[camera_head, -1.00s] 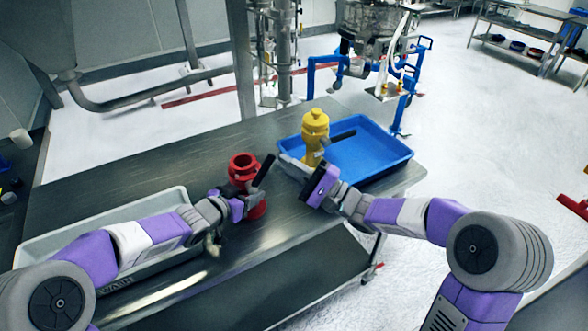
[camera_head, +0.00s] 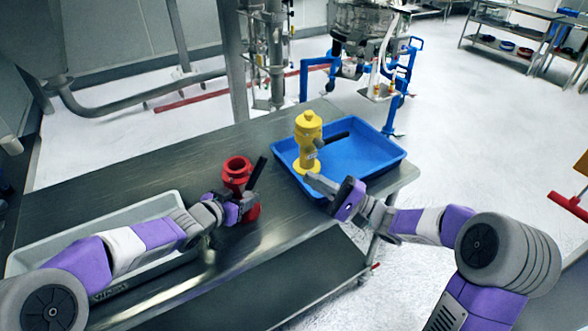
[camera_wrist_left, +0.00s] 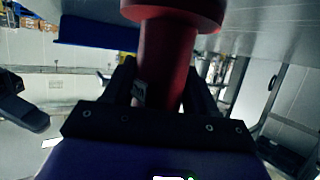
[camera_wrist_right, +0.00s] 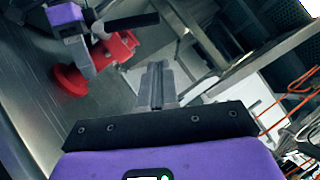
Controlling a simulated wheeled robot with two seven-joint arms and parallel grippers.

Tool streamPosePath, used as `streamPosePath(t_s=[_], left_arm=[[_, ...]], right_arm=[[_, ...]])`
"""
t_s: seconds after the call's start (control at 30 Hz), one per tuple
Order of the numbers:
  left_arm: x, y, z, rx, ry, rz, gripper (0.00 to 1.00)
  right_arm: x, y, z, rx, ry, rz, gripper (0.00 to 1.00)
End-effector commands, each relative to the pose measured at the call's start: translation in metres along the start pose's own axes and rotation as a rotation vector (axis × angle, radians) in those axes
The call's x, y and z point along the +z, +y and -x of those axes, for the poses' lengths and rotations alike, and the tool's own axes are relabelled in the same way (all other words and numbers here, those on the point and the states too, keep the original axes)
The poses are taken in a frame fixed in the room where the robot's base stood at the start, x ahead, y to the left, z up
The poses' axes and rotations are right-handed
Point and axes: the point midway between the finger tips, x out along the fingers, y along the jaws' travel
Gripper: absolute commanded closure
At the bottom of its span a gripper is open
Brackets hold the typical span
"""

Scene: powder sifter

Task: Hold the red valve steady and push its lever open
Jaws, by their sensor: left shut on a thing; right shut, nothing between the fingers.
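The red valve (camera_head: 238,171) stands upright on the metal table. Its black lever (camera_head: 257,172) sticks up at a slant on its right side. My left gripper (camera_head: 238,207) is shut around the valve's body from the front left. In the left wrist view the red body (camera_wrist_left: 165,60) sits between the fingers. My right gripper (camera_head: 313,180) is shut and empty, to the right of the lever and apart from it, near the blue tray's front-left edge. The right wrist view shows its closed fingers (camera_wrist_right: 157,85), with the red valve (camera_wrist_right: 120,48) and lever (camera_wrist_right: 132,22) beyond, upper left.
A yellow valve (camera_head: 307,135) with a black lever stands at the left end of the blue tray (camera_head: 385,165), just behind my right gripper. A pale grey tray (camera_head: 38,250) lies under my left arm. The table between the red valve and the blue tray is bare.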

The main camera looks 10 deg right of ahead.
Motion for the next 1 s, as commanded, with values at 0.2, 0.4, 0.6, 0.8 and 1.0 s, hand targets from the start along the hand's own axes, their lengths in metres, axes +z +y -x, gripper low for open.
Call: streamPosePath(t_s=[0.2, 0.4, 0.6, 0.8, 1.0], left_arm=[[-0.001, 0.000, 0.000, 0.000, 0.002, 0.000, 1.00], [-0.001, 0.000, 0.000, 0.000, 0.002, 0.000, 1.00], [-0.001, 0.000, 0.000, -0.001, 0.002, 0.000, 1.00], [-0.001, 0.000, 0.000, -0.001, 0.002, 0.000, 0.15], [-0.001, 0.000, 0.000, -0.001, 0.001, 0.000, 0.13]], right_arm=[[0.000, 0.001, 0.035, -0.001, 0.002, 0.000, 1.00], [0.000, 0.001, 0.045, 0.000, -0.001, 0.000, 1.00], [0.000, 0.001, 0.045, 0.000, -0.001, 0.001, 1.00], [0.000, 0.001, 0.045, 0.000, -0.001, 0.000, 1.00], [0.000, 0.001, 0.045, 0.000, -0.001, 0.000, 1.00]])
